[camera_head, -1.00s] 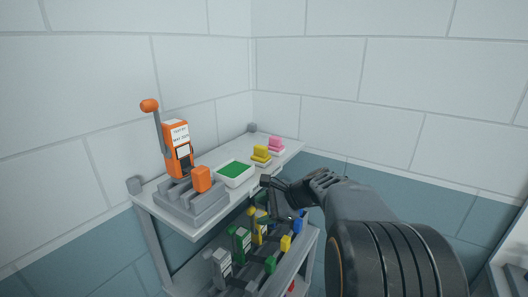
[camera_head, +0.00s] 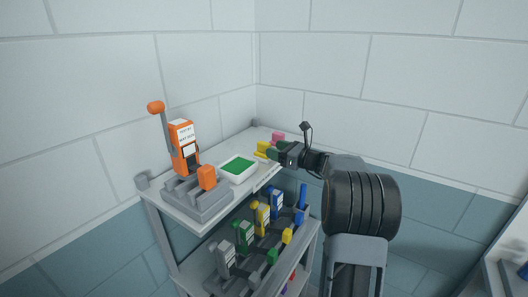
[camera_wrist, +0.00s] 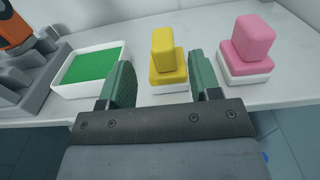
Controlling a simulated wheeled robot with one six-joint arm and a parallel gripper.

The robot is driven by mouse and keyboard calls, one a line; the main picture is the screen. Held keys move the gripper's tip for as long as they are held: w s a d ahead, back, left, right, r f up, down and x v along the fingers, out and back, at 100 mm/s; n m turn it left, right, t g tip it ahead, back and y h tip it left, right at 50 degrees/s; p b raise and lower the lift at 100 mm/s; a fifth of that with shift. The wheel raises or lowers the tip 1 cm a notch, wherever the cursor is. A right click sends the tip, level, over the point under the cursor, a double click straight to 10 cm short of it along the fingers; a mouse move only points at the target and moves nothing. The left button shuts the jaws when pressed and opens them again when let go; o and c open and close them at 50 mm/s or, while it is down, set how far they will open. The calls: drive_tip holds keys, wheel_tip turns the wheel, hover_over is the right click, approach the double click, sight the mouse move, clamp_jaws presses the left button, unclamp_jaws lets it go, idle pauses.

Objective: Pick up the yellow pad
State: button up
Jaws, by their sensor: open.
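The yellow pad (camera_wrist: 168,62) sits upright on a white base on the top shelf, a narrower yellow block on a wider one. In the head view the yellow pad (camera_head: 263,149) is partly hidden by my gripper. My gripper (camera_wrist: 163,78) is open and empty. In the wrist view its two green fingertips stand either side of the yellow pad's line, with the pad a little beyond them and nearer the right finger. In the head view my gripper (camera_head: 272,152) is at the shelf's front edge beside the pad.
A pink pad (camera_wrist: 252,47) stands to the right of the yellow one. A white tray with a green surface (camera_wrist: 91,70) is to the left. An orange stamp device in a grey holder (camera_head: 184,150) is further left. A lower shelf (camera_head: 232,275) holds several coloured devices.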

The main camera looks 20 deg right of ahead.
sight(264, 142)
drive_tip(key=shift+p+x, duration=1.15)
drive_tip(key=shift+x, duration=1.65)
drive_tip(key=shift+w+d, duration=0.1)
drive_tip(key=shift+d, duration=0.1)
drive_tip(key=shift+c, duration=0.4)
drive_tip(key=c, duration=0.9)
